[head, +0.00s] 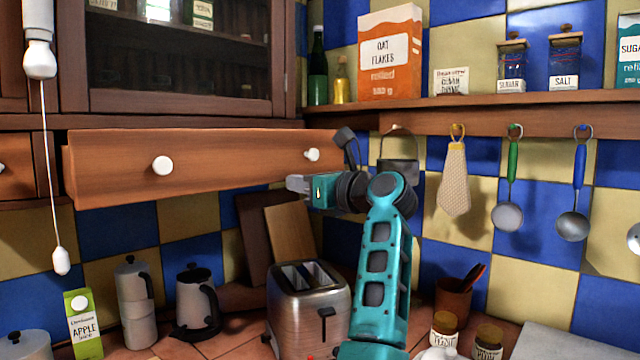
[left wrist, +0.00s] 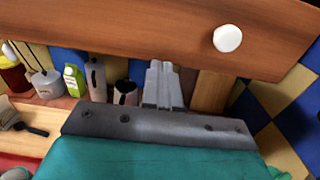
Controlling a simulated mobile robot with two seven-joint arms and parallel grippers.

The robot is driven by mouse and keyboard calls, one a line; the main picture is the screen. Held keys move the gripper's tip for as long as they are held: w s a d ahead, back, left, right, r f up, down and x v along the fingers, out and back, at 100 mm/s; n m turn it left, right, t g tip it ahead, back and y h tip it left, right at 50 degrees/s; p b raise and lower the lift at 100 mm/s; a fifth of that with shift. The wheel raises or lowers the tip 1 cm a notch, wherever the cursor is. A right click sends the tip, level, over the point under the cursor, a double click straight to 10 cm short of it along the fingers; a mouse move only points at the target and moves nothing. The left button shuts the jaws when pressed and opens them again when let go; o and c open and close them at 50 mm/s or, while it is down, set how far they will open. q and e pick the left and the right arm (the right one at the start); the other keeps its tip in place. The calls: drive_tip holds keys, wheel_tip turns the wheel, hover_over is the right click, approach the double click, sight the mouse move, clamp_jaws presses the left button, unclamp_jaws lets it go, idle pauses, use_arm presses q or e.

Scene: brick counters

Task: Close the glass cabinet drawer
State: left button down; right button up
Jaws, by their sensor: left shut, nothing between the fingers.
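The glass cabinet (head: 180,100) hangs at the upper left, with dark panes. Its wide wooden drawer (head: 235,160) stands out from the cabinet below the panes. The drawer front has a left white knob (head: 162,165) and a right white knob (head: 312,154). In the left wrist view the drawer front (left wrist: 150,30) spans the top with one knob (left wrist: 228,38). My left gripper (head: 296,184) is shut and empty at the drawer's lower right edge; its fingers (left wrist: 163,72) point toward that edge. I cannot tell if they touch it. My right gripper is not in view.
A toaster (head: 308,300) and a kettle (head: 197,300) stand on the counter below. A shelf (head: 480,115) with jars and a box is at the right, with hanging utensils. A pull cord (head: 50,170) hangs in front at the left.

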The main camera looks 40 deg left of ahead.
use_arm(q)
drive_tip(key=shift+w+a, duration=0.1)
drive_tip(key=shift+a, duration=0.45)
drive_tip(key=a, duration=0.8)
drive_tip(key=w+a+p, duration=0.1)
drive_tip(key=a, duration=0.3)
drive_tip(key=shift+a, duration=0.35)
drive_tip(key=shift+d, duration=0.15)
